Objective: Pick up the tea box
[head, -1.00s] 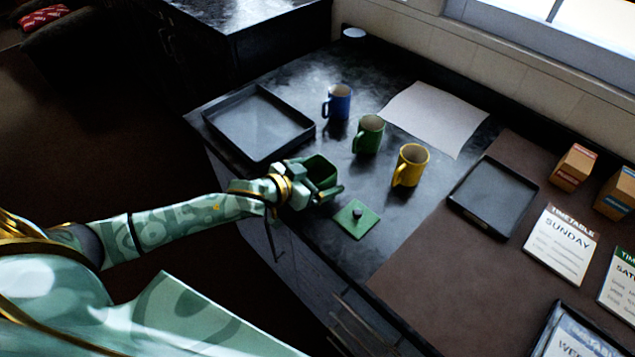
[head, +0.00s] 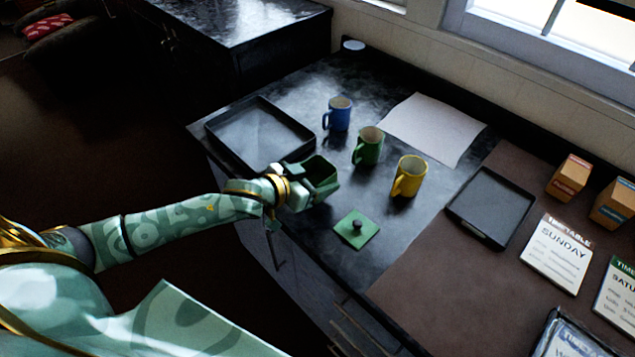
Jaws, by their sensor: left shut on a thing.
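The tea box (head: 323,172) is a dark green, open-topped box at the front edge of the black counter. My left gripper (head: 311,186) is shut on it from the left side. I cannot tell whether its base touches the counter. Its green square lid (head: 357,229) with a dark knob lies flat on the counter, just below and right of the box. My right gripper is not in view.
A black tray (head: 213,127) lies behind the box. Blue (head: 339,115), green (head: 369,147) and yellow (head: 408,177) mugs stand to its right. A white sheet (head: 436,128), a smaller tray (head: 490,207), timetable cards (head: 556,253) and small cartons (head: 569,177) lie farther right.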

